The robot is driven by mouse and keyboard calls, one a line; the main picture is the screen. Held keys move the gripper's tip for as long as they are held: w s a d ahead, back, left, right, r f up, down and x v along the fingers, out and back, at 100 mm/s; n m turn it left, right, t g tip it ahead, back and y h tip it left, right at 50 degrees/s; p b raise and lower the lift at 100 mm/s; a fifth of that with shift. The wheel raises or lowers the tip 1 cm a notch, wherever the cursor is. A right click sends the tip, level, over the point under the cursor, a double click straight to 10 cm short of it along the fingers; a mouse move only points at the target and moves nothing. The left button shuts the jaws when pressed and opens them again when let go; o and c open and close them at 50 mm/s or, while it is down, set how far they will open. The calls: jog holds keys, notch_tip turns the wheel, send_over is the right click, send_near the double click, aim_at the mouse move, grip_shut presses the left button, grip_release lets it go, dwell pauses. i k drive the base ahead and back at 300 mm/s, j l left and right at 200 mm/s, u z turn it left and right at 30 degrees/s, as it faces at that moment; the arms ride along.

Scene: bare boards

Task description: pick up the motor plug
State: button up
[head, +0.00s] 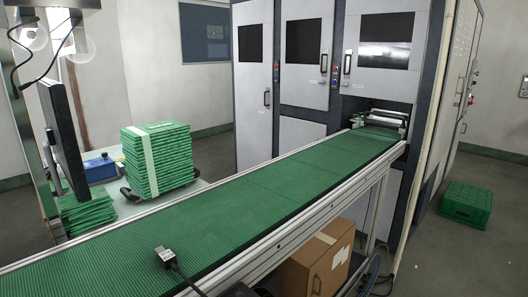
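The motor plug (166,255) appears to be the small grey and black piece lying on the green conveyor belt, near the bottom of the head view. A dark cable runs from it down and to the right, toward the belt's near edge. Its fine detail is too small to tell. Nothing is touching the plug from above. My gripper cannot be made out in this view. A dark shape (240,291) is cut off at the bottom edge, and I cannot tell what it is.
The green conveyor belt (255,200) has low metal side rails and runs up to a grey cabinet machine (305,130). The belt around the plug is clear. A stack of green boards (158,160) and a dark monitor (64,135) stand beyond it. A cardboard box (315,262) sits below.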

aim_at(167, 259)
jog(key=k+j+z, duration=0.1)
jog(key=j+z, duration=0.3)
jog(key=k+j+z, duration=0.15)
jog(key=z, duration=0.3)
jog(key=j+z, duration=0.45)
jog(key=k+j, duration=0.05)
jog(key=j, duration=0.05)
